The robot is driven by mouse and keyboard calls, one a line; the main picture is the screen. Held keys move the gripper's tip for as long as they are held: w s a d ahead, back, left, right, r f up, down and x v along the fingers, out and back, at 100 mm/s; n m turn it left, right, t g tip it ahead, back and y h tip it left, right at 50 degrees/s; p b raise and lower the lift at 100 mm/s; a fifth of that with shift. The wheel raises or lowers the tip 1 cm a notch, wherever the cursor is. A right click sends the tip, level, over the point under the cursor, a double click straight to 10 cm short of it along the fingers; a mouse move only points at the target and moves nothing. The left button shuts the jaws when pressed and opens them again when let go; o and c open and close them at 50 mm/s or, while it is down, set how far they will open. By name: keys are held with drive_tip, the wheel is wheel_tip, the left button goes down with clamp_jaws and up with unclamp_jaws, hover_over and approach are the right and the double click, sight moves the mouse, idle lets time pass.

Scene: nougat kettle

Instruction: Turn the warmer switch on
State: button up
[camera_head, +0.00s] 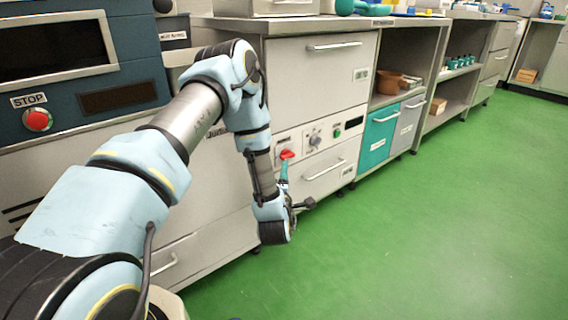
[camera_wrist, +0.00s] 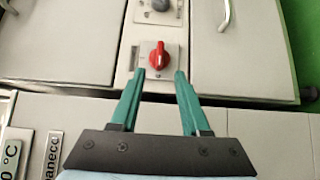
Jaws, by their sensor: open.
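The warmer switch appears to be the red rotary knob (camera_wrist: 159,55) on a pale plate, set in the cabinet's front panel. In the wrist view it is just beyond my fingertips, roughly centred between them, with its raised grip close to upright. It also shows in the head view as a red knob (camera_head: 287,154) above my gripper. My gripper (camera_wrist: 160,76) is open, with two teal fingers spread either side of the knob's lower edge and nothing between them. Whether the fingers touch the plate cannot be told. In the head view my wrist partly hides my gripper (camera_head: 284,170).
A grey dial (camera_head: 315,140) and a green button (camera_head: 337,133) sit right of the red knob. A drawer with a bar handle (camera_head: 324,170) is below them. A red STOP button (camera_head: 38,120) is on the blue machine at left. The green floor (camera_head: 420,240) is clear.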

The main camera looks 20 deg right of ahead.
sight(288, 158)
drive_tip(key=b+x, duration=0.1)
drive_tip(key=x, duration=0.8)
drive_tip(key=shift+b, duration=0.35)
clamp_jaws()
